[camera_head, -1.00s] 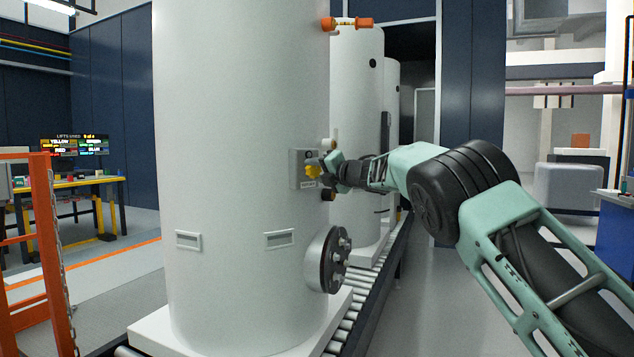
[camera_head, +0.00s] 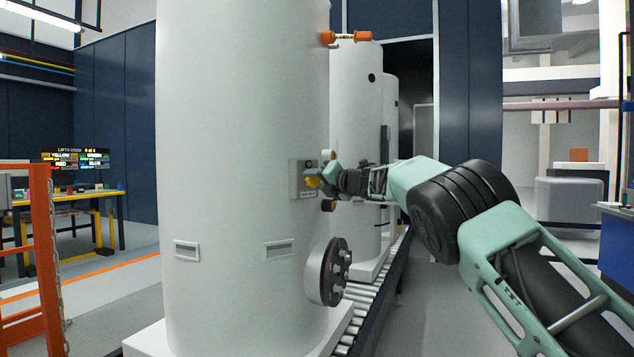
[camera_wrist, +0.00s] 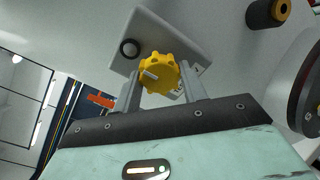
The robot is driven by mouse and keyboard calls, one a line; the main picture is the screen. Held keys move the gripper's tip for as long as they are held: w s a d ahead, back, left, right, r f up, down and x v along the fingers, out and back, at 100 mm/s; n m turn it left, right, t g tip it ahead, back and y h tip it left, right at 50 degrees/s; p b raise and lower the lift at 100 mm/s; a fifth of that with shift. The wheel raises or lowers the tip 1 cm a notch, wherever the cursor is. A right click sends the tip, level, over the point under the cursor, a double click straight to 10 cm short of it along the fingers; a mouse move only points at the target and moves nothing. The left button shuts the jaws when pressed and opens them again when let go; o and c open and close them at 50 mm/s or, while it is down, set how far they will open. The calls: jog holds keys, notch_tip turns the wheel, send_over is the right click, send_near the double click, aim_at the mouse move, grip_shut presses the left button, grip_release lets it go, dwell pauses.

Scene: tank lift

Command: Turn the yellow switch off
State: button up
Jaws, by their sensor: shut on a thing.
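The yellow switch (camera_head: 312,182) is a lobed knob on a grey box (camera_head: 297,181) on the side of the large white tank (camera_head: 235,130). In the wrist view the yellow switch (camera_wrist: 160,73) has a pale pointer mark on its face, slanting in that picture. The grey box (camera_wrist: 190,35) has a dark round button beside the knob. My gripper (camera_head: 328,178) is at the knob, and in the wrist view my gripper (camera_wrist: 163,85) has one finger on each side of it, shut on it. The label below the knob is too small to read.
A round bolted flange (camera_head: 328,271) sticks out of the tank below the box. An orange valve (camera_head: 347,38) is higher up. A roller conveyor (camera_head: 365,305) runs behind the tank. An orange rail (camera_head: 42,260) and a table (camera_head: 70,200) stand at left.

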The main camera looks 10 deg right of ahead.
jog(key=o, duration=1)
jog(key=shift+f, duration=0.1)
jog(key=b+v, duration=0.3)
jog(key=v, duration=1.4)
jog(key=shift+s+d+b, duration=0.1)
jog(key=shift+s+b, duration=0.1)
jog(key=shift+b, duration=0.15)
